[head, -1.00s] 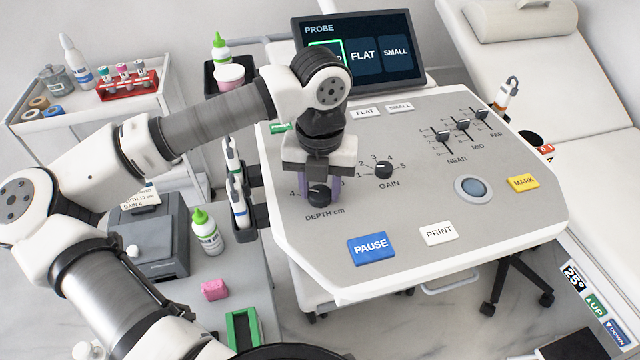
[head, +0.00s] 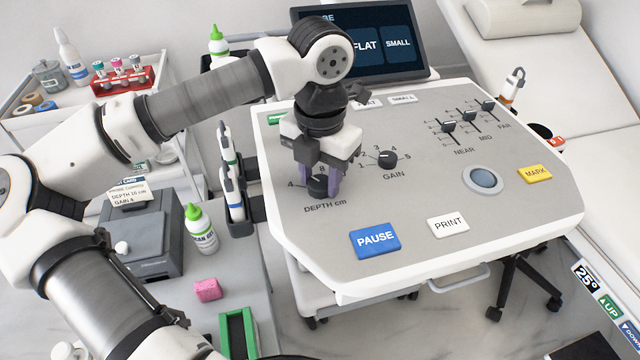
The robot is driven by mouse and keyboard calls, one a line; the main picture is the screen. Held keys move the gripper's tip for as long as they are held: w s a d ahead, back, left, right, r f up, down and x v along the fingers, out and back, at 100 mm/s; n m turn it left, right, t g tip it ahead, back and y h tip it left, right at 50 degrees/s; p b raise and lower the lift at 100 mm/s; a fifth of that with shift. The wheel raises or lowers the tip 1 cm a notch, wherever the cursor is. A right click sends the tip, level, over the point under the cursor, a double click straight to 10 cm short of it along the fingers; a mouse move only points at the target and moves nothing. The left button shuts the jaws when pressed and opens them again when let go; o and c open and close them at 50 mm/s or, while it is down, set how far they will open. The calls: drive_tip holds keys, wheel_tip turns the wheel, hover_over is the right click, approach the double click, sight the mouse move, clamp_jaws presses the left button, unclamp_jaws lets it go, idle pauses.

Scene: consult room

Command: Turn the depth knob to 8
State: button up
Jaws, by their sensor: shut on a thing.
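The black depth knob (head: 318,187) sits at the left of the grey console panel, above the "DEPTH cm" label. Scale marks 4 and 8 show beside it; the rest of its scale is hidden by my gripper. My gripper (head: 320,184) points down over the knob, its purple fingers on either side, shut on it. I cannot tell exactly which mark the knob points to. A printed slip (head: 140,191) on the grey printer reads depth 10 cm and gain 4.
The gain knob (head: 387,159) is close to the right of my gripper. The blue PAUSE button (head: 375,241) and white PRINT button (head: 447,225) lie in front. Slider levers (head: 467,116) stand farther right. The screen (head: 366,45) rises behind, partly hidden by my arm.

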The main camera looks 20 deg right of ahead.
sight(320, 182)
drive_tip(key=m+b, duration=0.3)
drive_tip(key=m, duration=0.2)
drive_tip(key=shift+f+m, duration=0.1)
drive_tip(key=shift+m, duration=0.2)
drive_tip(key=m+b, duration=0.1)
drive_tip(key=m, duration=0.4)
idle(0.4)
drive_tip(key=o, duration=1)
drive_tip(key=shift+r, duration=0.2)
wheel_tip(320, 182, up, 14)
drive_tip(key=shift+f+p, duration=0.15)
drive_tip(key=shift+p, duration=0.2)
